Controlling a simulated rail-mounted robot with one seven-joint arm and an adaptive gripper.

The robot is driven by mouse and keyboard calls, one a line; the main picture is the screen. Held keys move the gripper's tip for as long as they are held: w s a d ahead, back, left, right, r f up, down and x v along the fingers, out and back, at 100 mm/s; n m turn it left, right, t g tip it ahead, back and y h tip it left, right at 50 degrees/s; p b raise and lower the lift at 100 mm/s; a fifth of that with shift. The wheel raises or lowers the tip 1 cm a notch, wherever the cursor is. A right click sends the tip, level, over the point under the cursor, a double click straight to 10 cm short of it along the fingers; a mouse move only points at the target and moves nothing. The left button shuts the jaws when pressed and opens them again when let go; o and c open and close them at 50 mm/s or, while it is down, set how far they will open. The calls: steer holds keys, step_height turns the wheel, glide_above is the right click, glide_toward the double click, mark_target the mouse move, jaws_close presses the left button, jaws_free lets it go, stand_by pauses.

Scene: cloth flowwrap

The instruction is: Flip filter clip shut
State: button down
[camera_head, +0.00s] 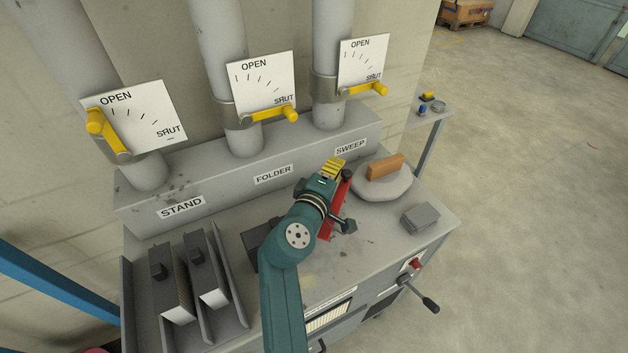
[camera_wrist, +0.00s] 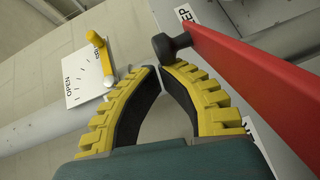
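A red bar (camera_head: 327,228) rises from the bench top beside my gripper, partly hidden by my wrist. In the wrist view the red bar (camera_wrist: 255,75) runs along the right side, with a black knob (camera_wrist: 172,44) at its far end. It looks like the filter clip, though no label confirms this. My gripper (camera_head: 335,165) is above the back of the bench, just left of the bar's upper end. In the wrist view my yellow fingertips (camera_wrist: 160,67) are nearly together with nothing seen between them. The knob is just beyond the tips; I cannot tell if they touch.
Three pipes behind carry yellow valve levers: the STAND lever (camera_head: 108,134), the FOLDER lever (camera_head: 270,115) and the SWEEP lever (camera_head: 362,90). A brown block (camera_head: 386,166) sits on a round pale pad (camera_head: 384,187). A grey box (camera_head: 420,217) is at right, metal trays (camera_head: 228,318) at left.

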steer(key=shift+d, duration=0.45)
steer(key=shift+s+d, duration=0.1)
steer(key=shift+d, duration=0.15)
stand_by(0.6)
steer(key=v, duration=1.2)
